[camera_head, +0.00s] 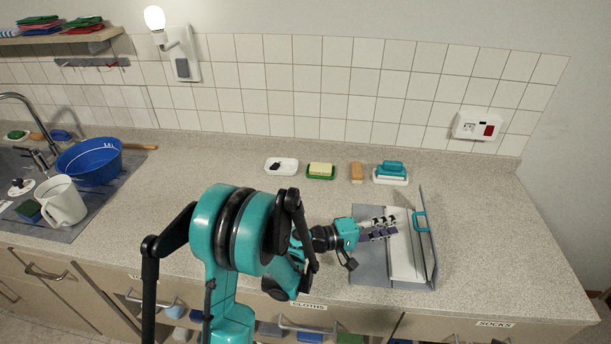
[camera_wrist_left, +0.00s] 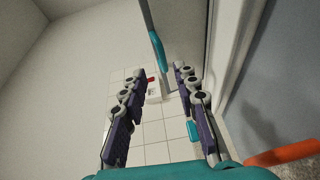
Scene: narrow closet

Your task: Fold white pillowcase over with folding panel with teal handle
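A grey folding board (camera_head: 366,275) lies on the counter at the right in the head view. The white pillowcase (camera_head: 402,258) lies on it as a narrow strip. A folding panel (camera_head: 429,250) stands raised at the board's right side, with a teal handle (camera_head: 421,221) on its face. My left gripper (camera_head: 396,226) is over the board, left of the handle, fingers pointing towards it. In the left wrist view the gripper (camera_wrist_left: 157,72) is open and empty; the teal handle (camera_wrist_left: 157,50) shows beyond the fingertips, apparently not gripped. My right gripper is not in view.
A blue basin (camera_head: 90,162) and a white jug (camera_head: 62,203) are at the left. The counter right of the board is clear.

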